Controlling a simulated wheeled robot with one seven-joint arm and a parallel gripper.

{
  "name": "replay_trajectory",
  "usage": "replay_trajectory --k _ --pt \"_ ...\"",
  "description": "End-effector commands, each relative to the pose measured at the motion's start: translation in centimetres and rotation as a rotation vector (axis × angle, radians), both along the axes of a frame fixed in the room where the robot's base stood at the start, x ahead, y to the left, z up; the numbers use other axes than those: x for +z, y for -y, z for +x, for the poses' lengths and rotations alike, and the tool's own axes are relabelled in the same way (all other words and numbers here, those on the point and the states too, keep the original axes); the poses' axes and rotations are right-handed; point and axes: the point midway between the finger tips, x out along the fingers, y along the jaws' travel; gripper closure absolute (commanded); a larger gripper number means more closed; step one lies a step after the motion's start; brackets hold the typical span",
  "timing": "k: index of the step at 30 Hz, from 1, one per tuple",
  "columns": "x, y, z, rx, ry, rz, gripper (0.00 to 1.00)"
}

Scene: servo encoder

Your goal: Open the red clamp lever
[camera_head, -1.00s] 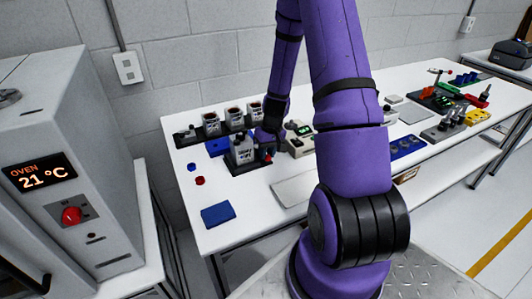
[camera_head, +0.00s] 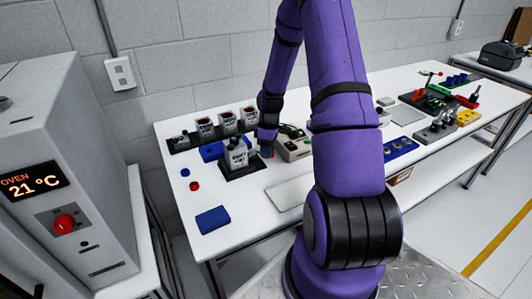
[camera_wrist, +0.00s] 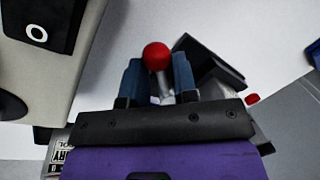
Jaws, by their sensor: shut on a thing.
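The red clamp lever shows in the wrist view as a red ball knob (camera_wrist: 157,56) on a short metal shaft. My gripper (camera_wrist: 158,82) is shut on the lever, with one blue finger on each side of the shaft just below the knob. In the head view my gripper (camera_head: 267,150) is low over the bench, at the right side of a grey labelled fixture (camera_head: 237,154) on a dark base. The lever's lower end and pivot are hidden behind the gripper body.
Several labelled containers (camera_head: 228,122) stand in a dark rack behind the fixture. A beige device (camera_head: 293,147) stands close to the right. A blue block (camera_head: 213,220) and small red and blue caps lie on the white bench's left part. An oven (camera_head: 62,190) stands at far left.

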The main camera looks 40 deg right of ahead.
Motion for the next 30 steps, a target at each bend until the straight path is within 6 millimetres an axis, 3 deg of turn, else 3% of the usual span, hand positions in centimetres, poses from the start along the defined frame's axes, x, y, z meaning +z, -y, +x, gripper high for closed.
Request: replay_trajectory --k 9,26,27,30 --pt "0.03 0.56 0.48 0.128 0.001 -0.001 1.00" --pt "0.05 0.72 0.63 0.157 0.002 -0.002 1.00" --pt "0.05 0.72 0.63 0.157 0.003 -0.002 0.66" --pt "0.03 0.71 0.60 0.157 0.002 -0.001 0.49"
